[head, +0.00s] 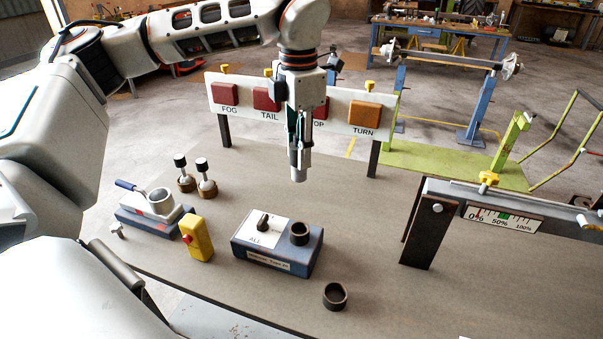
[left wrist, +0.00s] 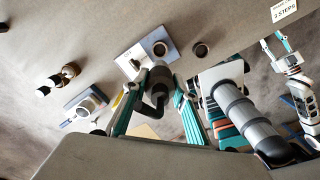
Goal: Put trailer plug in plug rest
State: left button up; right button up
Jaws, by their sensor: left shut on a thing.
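My left gripper (head: 298,150) points down above the bench and is shut on the trailer plug (head: 299,168), a grey cylinder hanging below the fingers. In the left wrist view the plug (left wrist: 159,84) is dark, with a bent cable, between the teal fingers. A blue tester box (head: 272,262) with a knob marked ALL has a dark round socket (head: 300,233) on top. An open dark ring-shaped cup (head: 335,296) stands apart at its front right; I cannot tell for sure which is the plug rest. My right gripper (left wrist: 278,45) shows in the left wrist view with its fingers apart, empty.
A lamp board (head: 345,113) with red and orange lamps stands behind the gripper. A yellow box with a red button (head: 197,238), a blue-based fixture with a ring (head: 150,212) and two black-topped pieces (head: 204,177) stand left. A scale beam (head: 505,218) stands right.

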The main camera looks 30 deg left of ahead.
pick_arm(q)
jog(key=shift+r, duration=0.35)
jog(key=s+d+f+m+b, duration=0.3)
jog(key=d+m+b, duration=0.25)
jog(key=d, duration=0.25)
jog(key=m+b, duration=0.5)
jog(key=m, duration=0.3)
send_over(335, 299)
notch_tip(335, 299, down, 18)
jog(key=shift+f+b, duration=0.3)
jog(key=shift+f, duration=2.45)
jog(key=shift+r, duration=0.1)
pick_arm(e)
notch_tip(335, 299, down, 10)
jog(key=d, duration=0.1)
jog(key=shift+s+f+h, duration=0.25)
jog(key=shift+s+h, duration=0.05)
jog(key=shift+s, duration=0.05)
jog(key=shift+d, duration=0.15)
